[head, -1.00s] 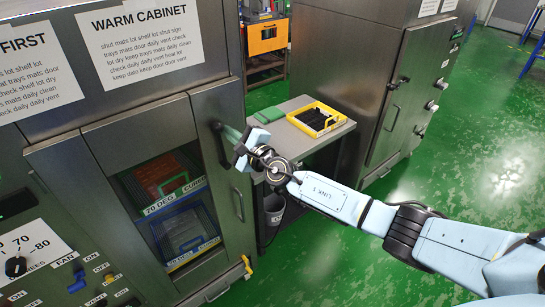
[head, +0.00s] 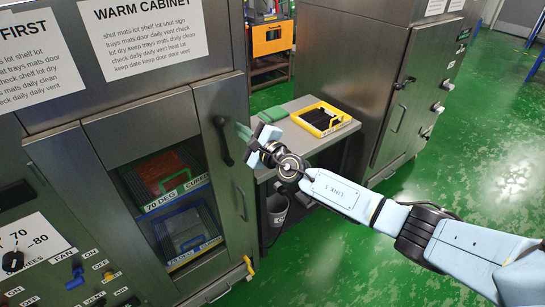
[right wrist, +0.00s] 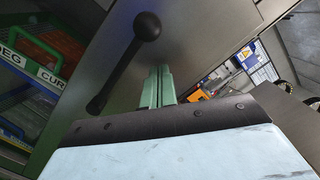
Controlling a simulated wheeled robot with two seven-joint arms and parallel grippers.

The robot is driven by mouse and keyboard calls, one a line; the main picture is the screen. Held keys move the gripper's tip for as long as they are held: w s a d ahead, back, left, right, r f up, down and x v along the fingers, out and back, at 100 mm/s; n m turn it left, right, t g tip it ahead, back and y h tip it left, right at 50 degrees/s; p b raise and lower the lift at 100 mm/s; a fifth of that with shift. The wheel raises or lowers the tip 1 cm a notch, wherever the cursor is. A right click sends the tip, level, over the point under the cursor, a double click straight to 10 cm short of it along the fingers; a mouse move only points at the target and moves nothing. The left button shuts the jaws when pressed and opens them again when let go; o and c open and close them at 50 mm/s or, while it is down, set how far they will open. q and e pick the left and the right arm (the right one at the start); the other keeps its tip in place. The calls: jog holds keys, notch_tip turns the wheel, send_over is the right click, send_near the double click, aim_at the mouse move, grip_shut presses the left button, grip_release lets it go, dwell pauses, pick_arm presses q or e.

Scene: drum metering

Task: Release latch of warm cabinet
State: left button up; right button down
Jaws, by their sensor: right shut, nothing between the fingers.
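The warm cabinet (head: 150,95) is a grey metal unit at the left of the head view. Its door has a window and a vertical bar handle (head: 240,203). The latch (head: 224,142) is a black lever with a round knob at its upper end; it also shows in the right wrist view (right wrist: 125,62), slanting beside the fingers. My right gripper (head: 241,130) has green fingers, shut and empty, just right of the latch with a small gap visible in the head view. The fingers also show in the right wrist view (right wrist: 158,86). My left gripper is not in view.
A grey side table (head: 290,150) right of the cabinet holds a yellow tray (head: 322,120). Another metal cabinet (head: 350,70) stands beyond it. Green floor is clear at the lower right.

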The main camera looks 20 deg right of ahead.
pick_arm(q)
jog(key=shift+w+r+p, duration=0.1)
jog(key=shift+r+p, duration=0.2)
jog(key=shift+p, duration=0.4)
pick_arm(e)
jog(key=d+v, duration=0.1)
jog(key=v, duration=0.9)
jog(key=shift+d+f, duration=0.2)
jog(key=shift+f, duration=0.15)
jog(key=shift+w, duration=0.15)
